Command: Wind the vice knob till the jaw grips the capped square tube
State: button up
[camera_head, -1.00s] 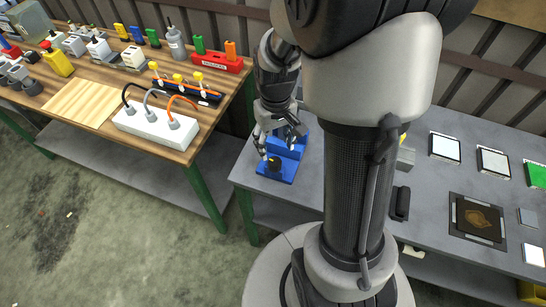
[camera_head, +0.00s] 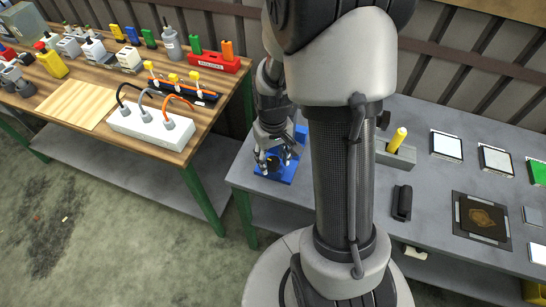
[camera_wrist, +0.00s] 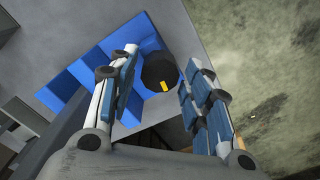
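The blue vice (camera_head: 288,174) stands near the left end of the grey bench. My gripper (camera_head: 267,162) points down over its front end. In the wrist view the vice (camera_wrist: 138,42) shows behind the fingers, with its round black knob (camera_wrist: 158,70) and a yellow mark on it. My gripper also shows there (camera_wrist: 158,88), open, with one finger on either side of the knob. A gap shows on the right of the knob; contact on the left cannot be told. I cannot make out the capped square tube clearly; my arm and gripper hide much of the vice.
A grey block (camera_head: 397,153) with a yellow cylinder and a black part (camera_head: 402,203) lie to the right on the bench. A wooden table (camera_head: 70,105) with a white socket block (camera_head: 150,125) stands to the left, across a gap.

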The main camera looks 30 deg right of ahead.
aim_at(273, 161)
jog(key=c, duration=0.8)
jog(key=shift+o, duration=0.2)
jog(key=shift+m, duration=0.5)
jog(key=o, duration=1.1)
jog(key=shift+c, duration=0.2)
notch_tip(273, 161, up, 12)
